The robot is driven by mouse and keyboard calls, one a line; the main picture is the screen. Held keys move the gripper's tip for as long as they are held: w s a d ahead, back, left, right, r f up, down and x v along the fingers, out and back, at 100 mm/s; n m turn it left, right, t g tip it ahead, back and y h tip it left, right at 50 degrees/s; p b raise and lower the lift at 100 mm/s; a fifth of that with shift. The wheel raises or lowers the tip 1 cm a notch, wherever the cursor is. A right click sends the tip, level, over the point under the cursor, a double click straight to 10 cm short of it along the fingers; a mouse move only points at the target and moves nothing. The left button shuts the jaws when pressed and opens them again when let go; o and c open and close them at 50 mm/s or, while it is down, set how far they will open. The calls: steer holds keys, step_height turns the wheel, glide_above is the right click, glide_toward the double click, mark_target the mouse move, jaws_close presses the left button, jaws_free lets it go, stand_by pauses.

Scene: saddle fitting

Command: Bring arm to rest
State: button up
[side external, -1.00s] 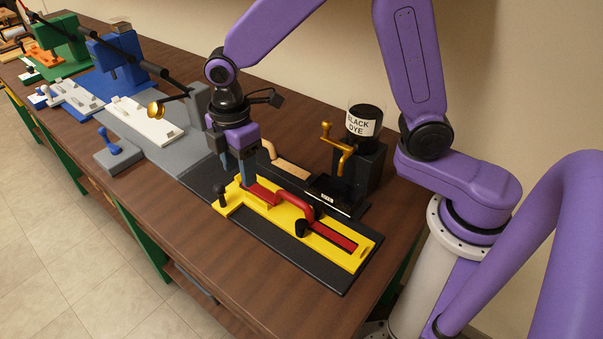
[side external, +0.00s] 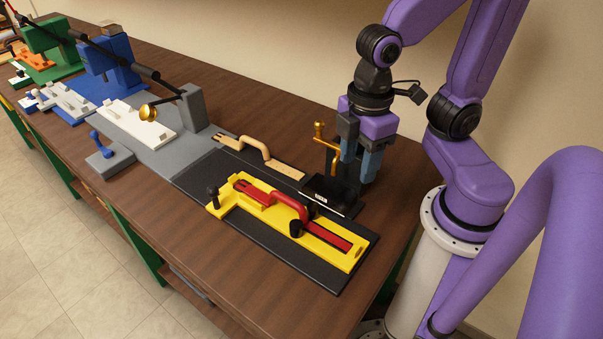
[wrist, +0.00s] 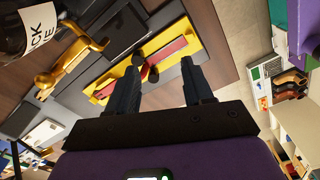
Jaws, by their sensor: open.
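My gripper (side external: 358,172) is open and empty. In the side external view it hangs with its fingers down at the right end of the table, near the black dye stand. It is to the right of the yellow fixture (side external: 228,208) and apart from it. The red handled part (side external: 292,205) lies in that fixture. In the wrist view the two open fingers (wrist: 161,72) point toward the yellow fixture, with nothing between them. The black dye bottle (wrist: 10,35) shows at the upper left of the wrist view; my gripper hides it in the side external view.
A gold crank (side external: 320,140) stands upright close left of my gripper. A tan handled part (side external: 255,150) lies behind the yellow fixture. Grey, blue and green stations stretch to the left, with a black rod (side external: 140,68) above them.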

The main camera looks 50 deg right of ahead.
steer(key=shift+m, duration=0.3)
steer(key=s+d, duration=0.2)
steer(key=s, duration=0.1)
steer(key=shift+s+d, duration=0.25)
steer(key=shift+s, duration=0.05)
